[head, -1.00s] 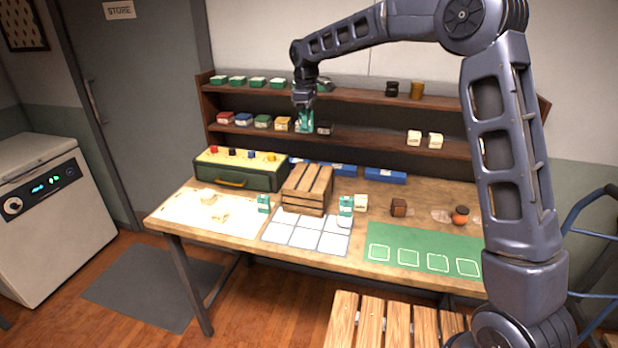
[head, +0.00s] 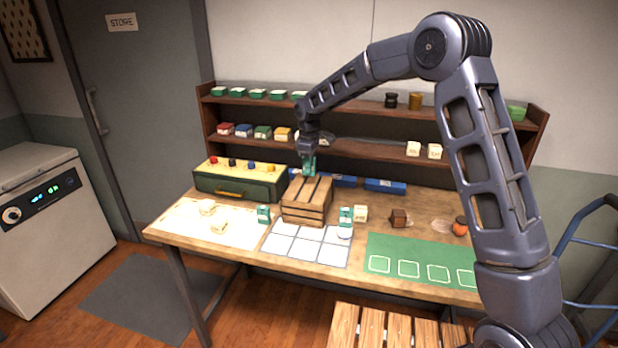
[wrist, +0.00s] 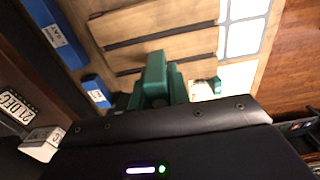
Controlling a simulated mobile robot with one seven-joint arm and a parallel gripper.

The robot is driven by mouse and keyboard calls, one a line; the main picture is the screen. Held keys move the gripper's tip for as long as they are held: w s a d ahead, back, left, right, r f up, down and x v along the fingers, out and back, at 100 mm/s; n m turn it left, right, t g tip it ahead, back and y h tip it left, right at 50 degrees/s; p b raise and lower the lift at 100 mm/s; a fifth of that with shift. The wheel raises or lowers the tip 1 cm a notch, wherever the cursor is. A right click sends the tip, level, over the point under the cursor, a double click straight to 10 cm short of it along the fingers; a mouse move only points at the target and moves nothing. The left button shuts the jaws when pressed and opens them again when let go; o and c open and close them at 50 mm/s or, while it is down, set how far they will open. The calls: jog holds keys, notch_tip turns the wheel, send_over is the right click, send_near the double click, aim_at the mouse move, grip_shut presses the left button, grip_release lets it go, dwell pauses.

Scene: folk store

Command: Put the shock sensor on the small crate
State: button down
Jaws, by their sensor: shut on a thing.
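The small crate (head: 303,212) is a slatted wooden box standing on the workbench behind the white grid mat. My gripper (head: 309,158) is just above the crate's back edge in the head view, shut on a teal-green block (head: 308,170), which I take to be the shock sensor. In the wrist view the green block (wrist: 155,80) shows between the jaws, with the crate's slatted top (wrist: 155,35) beyond it. Whether the block touches the crate cannot be told. Similar teal-and-white items stand left (head: 263,214) and right (head: 346,215) of the crate.
Behind the crate are blue bins (head: 385,186) and a shelf rack (head: 365,144) with small boxes. A green case (head: 240,182) stands close on the left. A green mat (head: 425,252) lies at the right. The white grid mat (head: 305,243) in front looks mostly clear.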

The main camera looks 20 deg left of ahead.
jog(key=shift+f, duration=2.4)
jog(key=shift+f, duration=0.2)
jog(key=c, duration=1.3)
grip_release()
jog(key=shift+r, duration=0.1)
notch_tip(320, 180, up, 12)
jog(key=shift+r, duration=0.1)
